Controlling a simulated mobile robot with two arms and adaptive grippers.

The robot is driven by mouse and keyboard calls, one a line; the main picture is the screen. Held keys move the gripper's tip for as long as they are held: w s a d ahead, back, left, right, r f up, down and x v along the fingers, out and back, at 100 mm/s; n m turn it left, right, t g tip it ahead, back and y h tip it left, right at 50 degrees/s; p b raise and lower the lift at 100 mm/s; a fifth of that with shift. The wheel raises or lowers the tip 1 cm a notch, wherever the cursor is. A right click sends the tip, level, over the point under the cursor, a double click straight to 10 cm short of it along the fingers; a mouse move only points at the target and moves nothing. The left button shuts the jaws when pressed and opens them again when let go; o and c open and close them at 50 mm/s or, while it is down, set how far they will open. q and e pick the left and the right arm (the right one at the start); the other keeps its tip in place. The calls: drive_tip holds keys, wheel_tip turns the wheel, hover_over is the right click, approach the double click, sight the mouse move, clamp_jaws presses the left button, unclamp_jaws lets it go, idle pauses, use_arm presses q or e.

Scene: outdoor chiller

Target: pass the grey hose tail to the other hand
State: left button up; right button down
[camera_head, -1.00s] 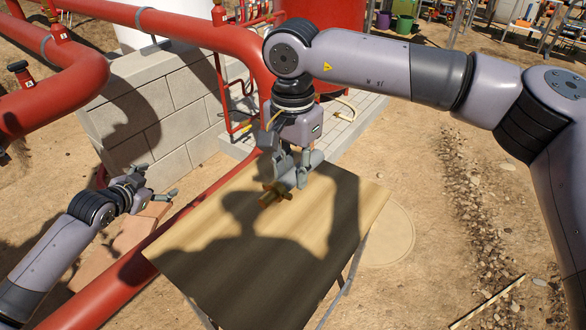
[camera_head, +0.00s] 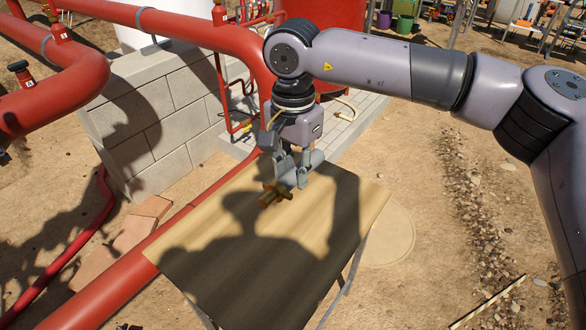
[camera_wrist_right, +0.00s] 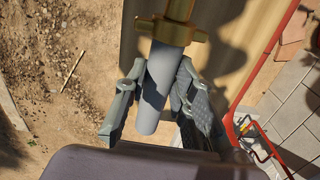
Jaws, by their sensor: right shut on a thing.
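The grey hose tail (camera_wrist_right: 154,95) is a smooth grey cylinder with a winged brass coupling (camera_wrist_right: 172,31) at its far end. In the right wrist view it lies between the two fingers of my right gripper (camera_wrist_right: 158,88), which is shut on it. In the head view my right gripper (camera_head: 289,172) holds it above the far part of the table, with the brass coupling (camera_head: 272,194) toward the lower left. The fingers partly hide the tail there. My left gripper is not in view.
A wooden-topped table (camera_head: 335,225) stands below, mostly bare and in shadow. A thick red pipe (camera_head: 125,272) runs along its left side. A grey block wall (camera_head: 155,115) stands behind on the left. Open dirt lies to the right.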

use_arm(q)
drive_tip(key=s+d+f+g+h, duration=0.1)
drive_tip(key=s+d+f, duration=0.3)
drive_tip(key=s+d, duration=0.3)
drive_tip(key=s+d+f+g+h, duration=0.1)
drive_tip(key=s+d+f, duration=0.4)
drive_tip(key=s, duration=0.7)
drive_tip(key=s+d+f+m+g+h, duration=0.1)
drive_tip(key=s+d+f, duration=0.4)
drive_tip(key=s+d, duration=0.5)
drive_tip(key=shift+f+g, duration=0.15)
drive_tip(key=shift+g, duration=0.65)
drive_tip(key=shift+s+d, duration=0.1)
